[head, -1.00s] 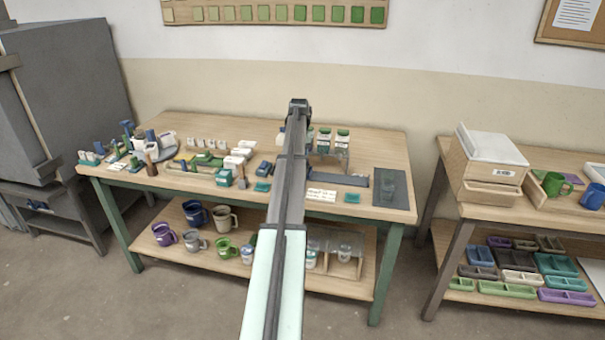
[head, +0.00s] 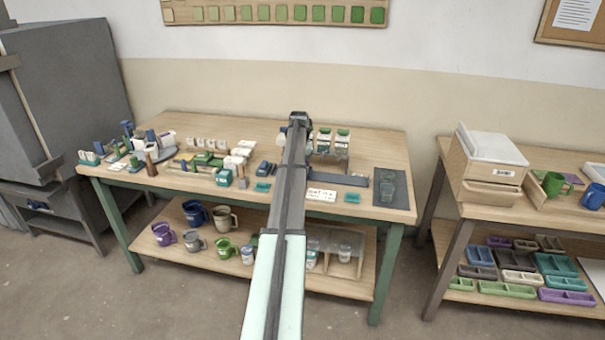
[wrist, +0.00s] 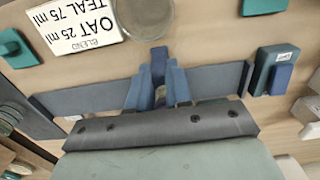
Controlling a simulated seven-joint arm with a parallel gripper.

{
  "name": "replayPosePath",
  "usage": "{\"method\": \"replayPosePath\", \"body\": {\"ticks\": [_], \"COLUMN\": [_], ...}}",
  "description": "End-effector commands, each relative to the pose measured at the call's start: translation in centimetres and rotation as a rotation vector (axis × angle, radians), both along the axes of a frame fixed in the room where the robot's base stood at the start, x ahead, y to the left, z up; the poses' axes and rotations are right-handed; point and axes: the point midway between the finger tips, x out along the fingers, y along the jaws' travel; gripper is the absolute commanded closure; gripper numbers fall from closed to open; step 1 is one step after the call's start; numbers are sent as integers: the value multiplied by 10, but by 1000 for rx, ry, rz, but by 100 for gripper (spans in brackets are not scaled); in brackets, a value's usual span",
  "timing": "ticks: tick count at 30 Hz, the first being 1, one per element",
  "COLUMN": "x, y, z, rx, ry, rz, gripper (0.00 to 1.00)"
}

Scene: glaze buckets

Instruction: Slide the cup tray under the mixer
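A slate-blue bar or shallow tray (head: 350,181) lies across the bench near my arm. It also shows in the wrist view (wrist: 90,90), running behind my fingers with a raised right end. I cannot tell if it is the cup tray. My gripper (wrist: 160,75) points down at its middle. A narrow dark blue piece stands between the two blue fingers, but whether they touch it is unclear. A round clear vessel (wrist: 145,12) is just beyond the fingertips. In the head view my arm hides my gripper and this vessel. I cannot clearly identify the mixer.
A recipe card (wrist: 75,25) and a small teal dish (wrist: 12,45) are close by. Green-topped jars (head: 342,142) stand behind. The left half of the bench (head: 190,125) is cluttered.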

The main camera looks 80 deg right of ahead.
Motion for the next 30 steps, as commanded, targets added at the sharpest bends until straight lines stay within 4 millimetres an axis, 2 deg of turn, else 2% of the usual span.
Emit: {"method": "replayPosePath", "body": {"ticks": [1, 6, 14, 30], "x": [0, 0, 3, 32], "y": [0, 0, 0, 0], "z": [0, 0, 0, 0], "rx": [0, 0, 0, 0], "ry": [0, 0, 0, -1], "rz": [0, 0, 0, 1], "gripper": [87, 100, 100, 100]}}
